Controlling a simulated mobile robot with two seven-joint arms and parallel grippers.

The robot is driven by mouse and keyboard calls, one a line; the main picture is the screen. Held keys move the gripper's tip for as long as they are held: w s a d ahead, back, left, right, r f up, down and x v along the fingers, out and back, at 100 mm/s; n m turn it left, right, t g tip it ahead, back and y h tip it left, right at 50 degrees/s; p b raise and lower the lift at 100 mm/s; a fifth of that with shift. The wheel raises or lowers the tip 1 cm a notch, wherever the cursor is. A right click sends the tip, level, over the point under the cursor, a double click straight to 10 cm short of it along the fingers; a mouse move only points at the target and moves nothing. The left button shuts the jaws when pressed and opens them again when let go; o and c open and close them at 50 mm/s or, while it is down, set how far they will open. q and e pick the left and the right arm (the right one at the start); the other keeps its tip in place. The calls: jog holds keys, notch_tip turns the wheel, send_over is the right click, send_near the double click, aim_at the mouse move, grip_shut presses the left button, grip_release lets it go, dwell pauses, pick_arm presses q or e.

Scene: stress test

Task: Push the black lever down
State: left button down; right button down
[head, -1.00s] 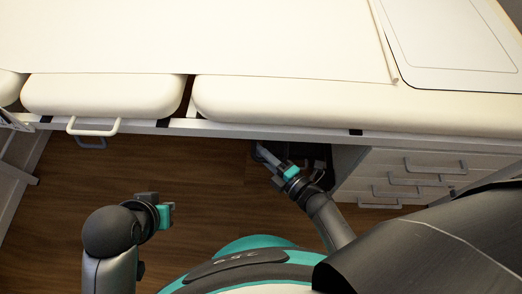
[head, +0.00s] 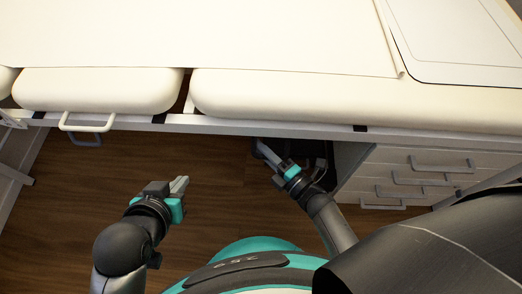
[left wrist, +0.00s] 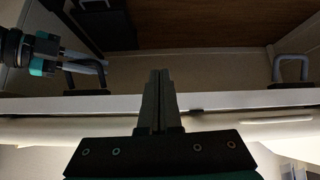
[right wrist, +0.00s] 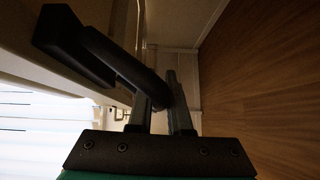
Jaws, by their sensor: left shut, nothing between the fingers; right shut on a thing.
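The black lever (right wrist: 125,65) is under the padded bed, below its front edge. In the right wrist view it runs slantwise from a black mount at upper left to between my right fingers. My right gripper (right wrist: 160,88) is shut on the lever; it also shows in the head view (head: 264,150), reaching under the bed edge. The lever shows small and dark in the left wrist view (left wrist: 69,77), beside my right fingers. My left gripper (head: 181,184) is shut and empty, over the floor in front of the bed. Its closed fingers (left wrist: 158,75) show in the left wrist view.
The padded bed (head: 290,98) fills the top of the head view. A light handle (head: 88,124) hangs from its edge at left. A white drawer cabinet (head: 430,158) stands just right of my right arm. The wooden floor (head: 100,185) around my left gripper is clear.

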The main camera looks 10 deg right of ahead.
pick_arm(q)
jog(key=d+r+t+h+b, duration=0.3)
jog(key=d+t, duration=0.3)
jog(key=t, duration=0.2)
jog(key=shift+w+d+r+n+h+b, duration=0.35)
jog(key=shift+w+r+n+h+b, duration=0.05)
jog(key=shift+b, duration=0.25)
pick_arm(e)
jog(key=shift+w+d+f+n+t+y, duration=0.1)
jog(key=shift+w+d+n+t+y, duration=0.2)
jog(key=shift+w+n+t+y, duration=0.55)
jog(key=shift+s+n+h, duration=0.15)
jog(key=shift+n+h, duration=0.1)
jog(key=shift+h, duration=0.1)
jog(key=c, duration=1.1)
grip_release()
